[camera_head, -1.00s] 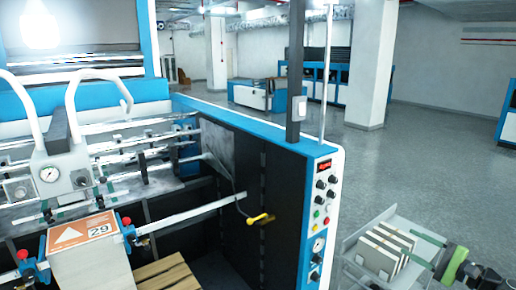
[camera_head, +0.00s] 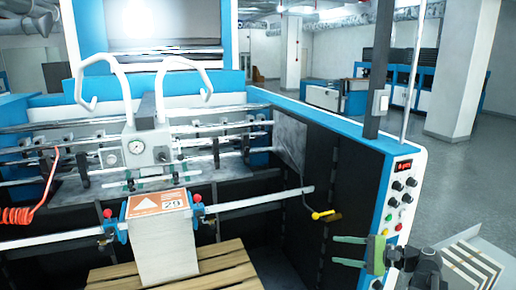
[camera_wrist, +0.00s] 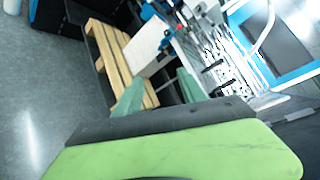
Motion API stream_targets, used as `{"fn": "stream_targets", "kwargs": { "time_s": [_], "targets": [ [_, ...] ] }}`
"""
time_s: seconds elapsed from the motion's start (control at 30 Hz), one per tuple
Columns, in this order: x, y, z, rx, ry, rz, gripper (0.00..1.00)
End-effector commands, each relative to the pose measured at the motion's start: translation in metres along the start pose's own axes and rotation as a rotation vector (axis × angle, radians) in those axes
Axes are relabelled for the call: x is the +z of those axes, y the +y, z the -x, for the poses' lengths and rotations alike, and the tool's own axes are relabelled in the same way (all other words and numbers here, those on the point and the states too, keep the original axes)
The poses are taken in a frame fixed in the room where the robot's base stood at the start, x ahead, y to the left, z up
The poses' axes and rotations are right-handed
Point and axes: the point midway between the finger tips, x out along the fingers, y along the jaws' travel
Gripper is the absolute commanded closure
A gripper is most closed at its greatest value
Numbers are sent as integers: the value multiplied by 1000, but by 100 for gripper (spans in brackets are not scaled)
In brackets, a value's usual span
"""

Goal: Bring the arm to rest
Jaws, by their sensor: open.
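My gripper (camera_head: 346,251) shows at the lower right of the head view, its green fingers apart and pointing left, with nothing seen between them. It is in front of the blue and black machine side (camera_head: 345,185), left of the control panel. In the wrist view my gripper (camera_wrist: 160,93) has its two green fingers spread above the green and black gripper body, turned toward the wooden pallet (camera_wrist: 112,60) and the white stack (camera_wrist: 148,48).
The laminating machine fills the left and middle, with a control panel (camera_head: 401,195) and a yellow-handled lever (camera_head: 326,215). A stack (camera_head: 165,245) under an orange sign stands on the pallet (camera_head: 225,265). Pale boards (camera_head: 470,267) lie at the lower right. Grey floor (camera_head: 455,180) is open behind.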

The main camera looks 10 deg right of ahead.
Motion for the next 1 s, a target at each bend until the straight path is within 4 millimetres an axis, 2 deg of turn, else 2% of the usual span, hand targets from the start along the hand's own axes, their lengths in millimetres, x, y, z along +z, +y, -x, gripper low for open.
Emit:
{"fn": "stream_targets", "kwargs": {
  "time_s": [0.03,0.1,0.2,0.3,0.4,0.5,0.6,0.7,0.8,0.87,1.0],
  "targets": [
    [12,21,-45,88,-40,26,52],
    [29,50,-97,220,-79,74,52],
    [55,99,-160,418,-125,172,52],
    [77,146,-202,609,-155,290,52],
    [90,189,-225,792,-171,427,52],
    [92,225,-232,983,-167,588,52],
    [75,240,-216,1145,-131,720,52],
    [49,242,-187,1278,-83,811,52],
    [32,240,-166,1379,-61,886,52],
    [26,238,-160,1419,-63,926,52],
    [26,238,-161,1419,-88,957,52]
  ]
}}
